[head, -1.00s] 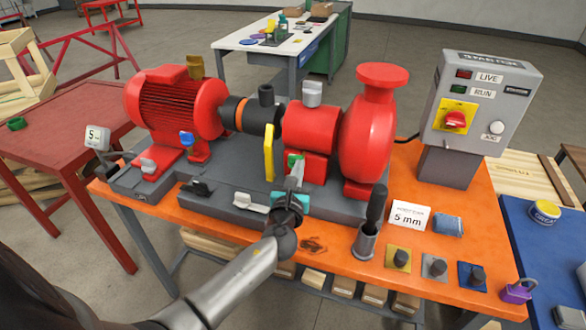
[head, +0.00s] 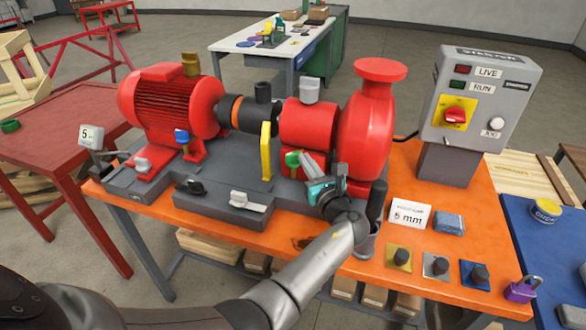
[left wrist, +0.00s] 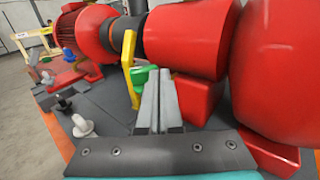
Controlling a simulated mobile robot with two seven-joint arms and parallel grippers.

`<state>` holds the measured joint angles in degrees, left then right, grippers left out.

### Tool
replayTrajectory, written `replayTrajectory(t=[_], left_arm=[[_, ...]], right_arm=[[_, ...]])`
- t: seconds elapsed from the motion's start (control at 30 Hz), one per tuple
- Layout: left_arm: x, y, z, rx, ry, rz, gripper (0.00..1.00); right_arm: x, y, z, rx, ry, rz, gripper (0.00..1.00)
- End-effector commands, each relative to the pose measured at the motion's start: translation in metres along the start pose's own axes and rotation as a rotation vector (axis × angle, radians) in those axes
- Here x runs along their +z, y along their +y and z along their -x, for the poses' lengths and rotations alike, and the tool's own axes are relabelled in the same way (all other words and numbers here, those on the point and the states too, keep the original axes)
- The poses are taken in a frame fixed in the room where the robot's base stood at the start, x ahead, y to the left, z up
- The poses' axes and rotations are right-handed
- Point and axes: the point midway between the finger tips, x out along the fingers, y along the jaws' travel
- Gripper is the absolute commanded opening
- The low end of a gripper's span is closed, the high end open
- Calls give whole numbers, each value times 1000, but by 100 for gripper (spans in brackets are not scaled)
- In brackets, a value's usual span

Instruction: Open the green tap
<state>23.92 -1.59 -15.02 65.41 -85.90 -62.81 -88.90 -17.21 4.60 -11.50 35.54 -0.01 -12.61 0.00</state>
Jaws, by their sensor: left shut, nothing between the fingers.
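The green tap (head: 292,158) is on the lower front of the red pump, right of the yellow upright bar. It also shows in the left wrist view (left wrist: 143,76), partly hidden behind my fingers. My left gripper (head: 306,160) is shut and empty. Its fingertips are at the right side of the green tap, touching or very close; I cannot tell which. In the left wrist view the closed fingers (left wrist: 160,86) point forward just beside the tap. My right gripper is not in view.
A yellow bar (head: 266,150) stands just left of the tap. A blue tap (head: 182,138), a black knob (head: 196,187) and a pale lever (head: 240,199) lie further left. A dark-handled tool in a grey cup (head: 368,235) is close to my wrist. The starter box (head: 475,105) stands right.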

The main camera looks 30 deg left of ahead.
Motion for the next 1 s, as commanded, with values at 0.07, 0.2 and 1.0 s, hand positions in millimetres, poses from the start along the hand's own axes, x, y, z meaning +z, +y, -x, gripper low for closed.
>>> replayTrajectory(t=[0.07,0.2,1.0], left_arm=[[1,-3,-3,-1,-2,0,0],[2,-7,-6,-2,-2,1,0],[1,-17,-21,-3,-1,1,0]], right_arm=[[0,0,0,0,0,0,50],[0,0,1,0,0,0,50],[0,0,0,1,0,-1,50]])
